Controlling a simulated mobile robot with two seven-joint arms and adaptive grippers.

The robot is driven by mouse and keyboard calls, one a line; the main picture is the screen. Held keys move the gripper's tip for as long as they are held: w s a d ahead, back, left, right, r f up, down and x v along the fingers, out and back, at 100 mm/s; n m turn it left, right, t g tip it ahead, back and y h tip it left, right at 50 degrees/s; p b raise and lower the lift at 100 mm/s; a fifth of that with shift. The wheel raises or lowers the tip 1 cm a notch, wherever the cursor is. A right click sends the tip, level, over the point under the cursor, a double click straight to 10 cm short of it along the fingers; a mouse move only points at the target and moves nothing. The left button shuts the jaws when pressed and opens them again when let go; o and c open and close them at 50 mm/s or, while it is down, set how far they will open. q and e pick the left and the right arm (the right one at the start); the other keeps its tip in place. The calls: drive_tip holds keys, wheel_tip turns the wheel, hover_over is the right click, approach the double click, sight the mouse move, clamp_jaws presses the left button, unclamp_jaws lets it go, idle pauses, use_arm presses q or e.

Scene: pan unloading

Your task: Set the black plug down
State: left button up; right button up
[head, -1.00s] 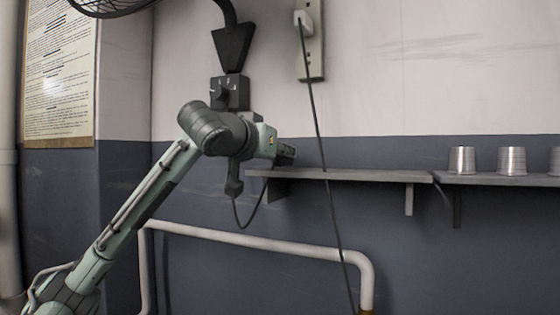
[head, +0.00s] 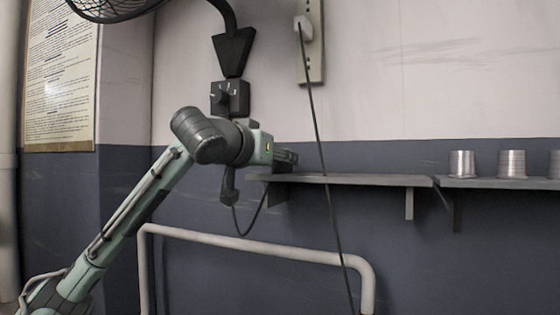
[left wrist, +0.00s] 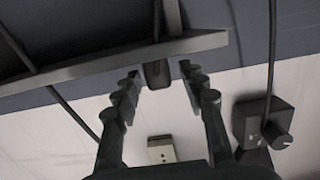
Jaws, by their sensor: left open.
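The black plug (left wrist: 156,73) stands at the shelf's edge in the left wrist view, which is upside down. It appears to rest on the shelf (left wrist: 130,58). My left gripper (head: 287,157) is at the left end of this shelf in the head view, where I cannot make out the plug. In the left wrist view its fingers are spread, one on each side of the plug, with a visible gap to each. A dark cord (head: 254,217) loops from below my arm up to the shelf's left end. My right gripper is out of view.
A black control box (head: 230,97) hangs on the wall above my arm, under a fan (head: 110,8). A white plug's cable (head: 316,120) hangs down in front of the shelf. Metal cups (head: 461,164) stand on the right shelf. A pale rail (head: 250,242) runs below.

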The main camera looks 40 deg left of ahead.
use_arm(q)
drive_tip(key=v, duration=1)
drive_tip(key=shift+s, duration=0.4)
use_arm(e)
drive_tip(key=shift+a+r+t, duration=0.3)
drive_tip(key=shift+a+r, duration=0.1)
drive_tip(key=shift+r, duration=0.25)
